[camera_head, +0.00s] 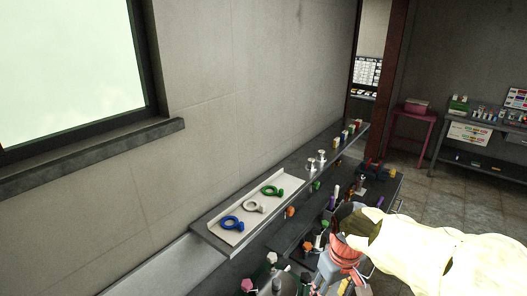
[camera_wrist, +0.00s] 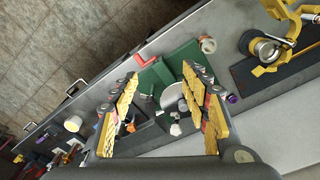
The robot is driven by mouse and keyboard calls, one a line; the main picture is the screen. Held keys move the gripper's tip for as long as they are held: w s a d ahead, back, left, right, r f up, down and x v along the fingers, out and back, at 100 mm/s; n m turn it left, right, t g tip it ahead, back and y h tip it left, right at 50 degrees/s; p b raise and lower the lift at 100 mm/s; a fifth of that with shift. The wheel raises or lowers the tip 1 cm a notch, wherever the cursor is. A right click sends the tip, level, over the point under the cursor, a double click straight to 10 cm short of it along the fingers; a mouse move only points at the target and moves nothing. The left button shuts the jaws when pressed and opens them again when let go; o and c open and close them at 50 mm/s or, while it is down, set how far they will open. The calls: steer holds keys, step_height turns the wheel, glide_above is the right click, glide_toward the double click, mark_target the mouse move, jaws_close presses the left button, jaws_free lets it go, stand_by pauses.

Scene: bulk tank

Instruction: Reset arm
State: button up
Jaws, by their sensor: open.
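My arm, in a pale cover, reaches in from the right in the head view, and my gripper (camera_head: 333,272) hangs over the cluttered bench at the lower middle. Its fingertips are hard to make out there. In the wrist view my gripper (camera_wrist: 165,85) shows two yellow-padded fingers spread wide apart, with nothing held between them. The fingers hide parts of the bench on both sides.
A tray (camera_head: 228,236) with a blue ring (camera_head: 231,223), a white ring (camera_head: 254,206) and a green ring (camera_head: 272,191) rests on the wall shelf. Small metal weights (camera_head: 311,164) stand farther along. A yellow clamp-like device (camera_wrist: 270,50) is right of my gripper.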

steer(key=s+d+r+m+t+b, duration=0.2)
steer(key=s+b, duration=0.4)
steer(key=s, duration=0.7)
steer(key=shift+r+m+t, duration=0.5)
steer(key=shift+m+t, duration=0.5)
steer(key=shift+t, duration=0.3)
